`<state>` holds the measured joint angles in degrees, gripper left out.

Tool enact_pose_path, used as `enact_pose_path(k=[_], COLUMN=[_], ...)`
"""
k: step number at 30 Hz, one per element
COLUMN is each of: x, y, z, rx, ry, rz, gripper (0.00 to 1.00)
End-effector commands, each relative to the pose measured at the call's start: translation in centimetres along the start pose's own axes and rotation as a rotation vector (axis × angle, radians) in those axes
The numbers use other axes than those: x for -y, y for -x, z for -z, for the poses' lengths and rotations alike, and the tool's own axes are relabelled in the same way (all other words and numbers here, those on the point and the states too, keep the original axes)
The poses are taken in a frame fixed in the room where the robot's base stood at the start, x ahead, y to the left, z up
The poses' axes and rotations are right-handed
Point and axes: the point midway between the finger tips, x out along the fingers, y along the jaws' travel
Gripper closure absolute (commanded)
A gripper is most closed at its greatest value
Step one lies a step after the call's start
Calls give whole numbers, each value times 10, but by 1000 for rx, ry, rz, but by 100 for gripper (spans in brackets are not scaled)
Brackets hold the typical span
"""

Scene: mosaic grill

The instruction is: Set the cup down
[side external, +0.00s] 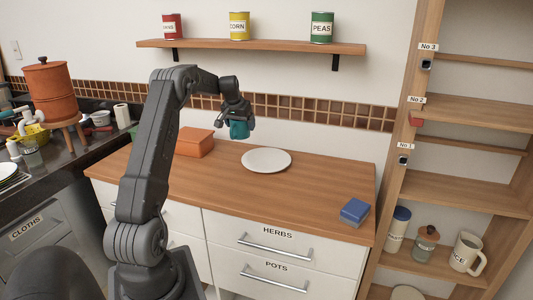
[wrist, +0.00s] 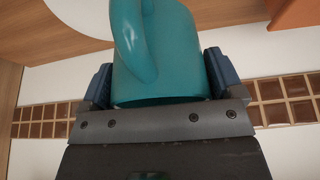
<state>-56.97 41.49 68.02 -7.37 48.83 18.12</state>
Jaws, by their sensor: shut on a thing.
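A teal cup (side external: 239,130) is held in my gripper (side external: 236,118) near the back of the wooden counter. In the side external view it appears to be above the surface, up and left of the white plate (side external: 266,160); the exact height is hard to tell. In the wrist view the teal cup (wrist: 165,55) sits between the two blue finger pads of my gripper (wrist: 162,80), which is shut on it. Its curved handle points toward the top left there. The plate shows at the wrist view's top left (wrist: 78,18), with nothing on it.
An orange box (side external: 195,142) stands left of the cup, and a blue block (side external: 354,211) lies near the counter's right front. A wall shelf (side external: 255,46) with cans hangs above. A tall shelf unit (side external: 405,130) stands right. The counter's front middle is clear.

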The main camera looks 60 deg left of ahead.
Motion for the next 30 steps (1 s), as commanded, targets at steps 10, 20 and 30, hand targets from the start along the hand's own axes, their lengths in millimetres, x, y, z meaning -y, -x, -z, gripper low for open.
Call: enact_pose_path(k=[10,20,30], x=[-66,-86,-86], y=[-58,-79,-113], z=[18,23,9], rx=[1,0,-1], ry=[-3,2,2], rz=[0,2,2], gripper=[41,41,41])
